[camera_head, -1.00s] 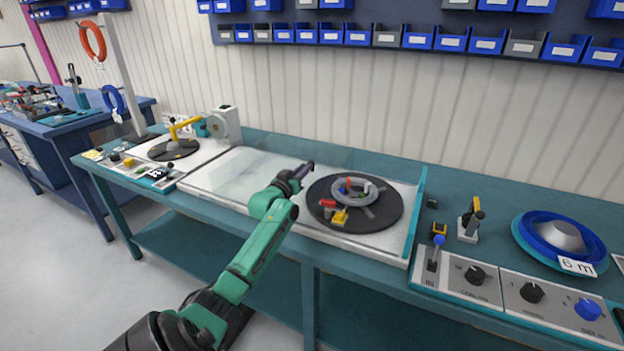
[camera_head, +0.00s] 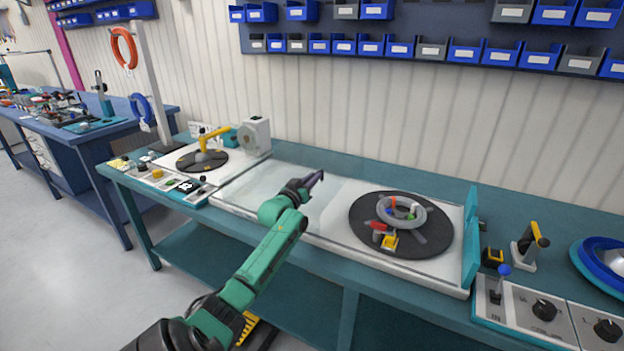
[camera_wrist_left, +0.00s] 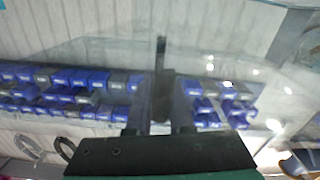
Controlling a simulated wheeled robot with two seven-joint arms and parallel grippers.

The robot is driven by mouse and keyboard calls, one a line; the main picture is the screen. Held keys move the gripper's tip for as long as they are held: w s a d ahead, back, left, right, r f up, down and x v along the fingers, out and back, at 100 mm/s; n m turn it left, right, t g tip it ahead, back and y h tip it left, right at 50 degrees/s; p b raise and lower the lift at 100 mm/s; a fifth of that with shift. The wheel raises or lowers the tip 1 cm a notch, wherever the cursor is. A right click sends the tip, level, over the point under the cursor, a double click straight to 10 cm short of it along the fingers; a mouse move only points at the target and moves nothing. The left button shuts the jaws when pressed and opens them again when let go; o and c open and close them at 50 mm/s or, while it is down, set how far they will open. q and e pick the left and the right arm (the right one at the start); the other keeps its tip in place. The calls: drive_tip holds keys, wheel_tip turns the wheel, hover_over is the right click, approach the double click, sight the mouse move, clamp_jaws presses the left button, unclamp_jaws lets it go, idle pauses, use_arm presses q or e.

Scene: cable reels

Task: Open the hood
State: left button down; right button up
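The hood seems to be the clear, see-through cover over the white bench unit; its outline is faint. A teal end plate (camera_head: 471,240) stands upright at the unit's right end. Clear material with light reflections also fills much of the left wrist view. My left gripper (camera_head: 316,180) is above the white unit, left of the black turntable (camera_head: 438,235). In the left wrist view its dark fingers (camera_wrist_left: 162,85) point at the clear surface. I cannot tell whether they touch it or hold anything. My right gripper is out of view.
A grey ring (camera_head: 402,222) and small coloured parts lie on the turntable. A yellow-armed device (camera_head: 214,137) stands left. A knob panel (camera_head: 535,312) and blue reel (camera_head: 600,268) are at right. Blue bins (camera_head: 465,50) hang on the wall behind.

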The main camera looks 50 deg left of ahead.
use_arm(q)
drive_tip(key=c, duration=0.8)
unclamp_jaws()
drive_tip(key=shift+c, duration=0.2)
drive_tip(key=v, duration=1.4)
drive_tip(key=shift+s+d+b, duration=0.2)
drive_tip(key=shift+s+b, duration=0.05)
drive_tip(key=shift+b, duration=0.05)
